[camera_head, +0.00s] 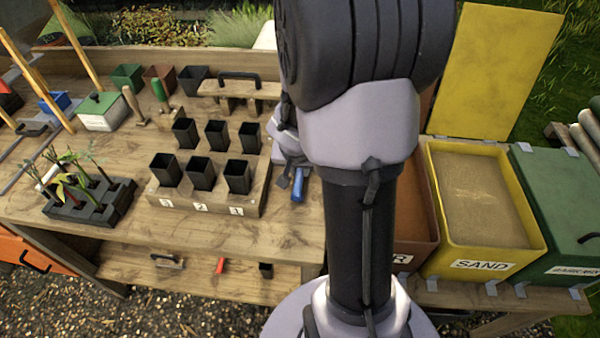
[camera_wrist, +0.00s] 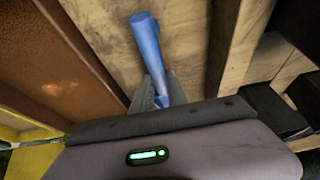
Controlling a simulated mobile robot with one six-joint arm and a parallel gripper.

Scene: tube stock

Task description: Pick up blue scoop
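The blue scoop (camera_head: 298,186) lies on the wooden bench, between the pot rack and the brown bin. In the head view, my arm covers part of it and only a short blue piece shows. The wrist view shows its blue handle (camera_wrist: 148,45) pointing away from my gripper. My gripper (camera_head: 290,174) is just above and beside the scoop in the head view.
A wooden rack (camera_head: 208,207) with several black pots stands close on the left. The brown bin (camera_wrist: 60,50) is close on the other side. A yellow sand bin (camera_head: 484,205) and a green bin (camera_head: 560,215) stand farther right. The front bench area is clear.

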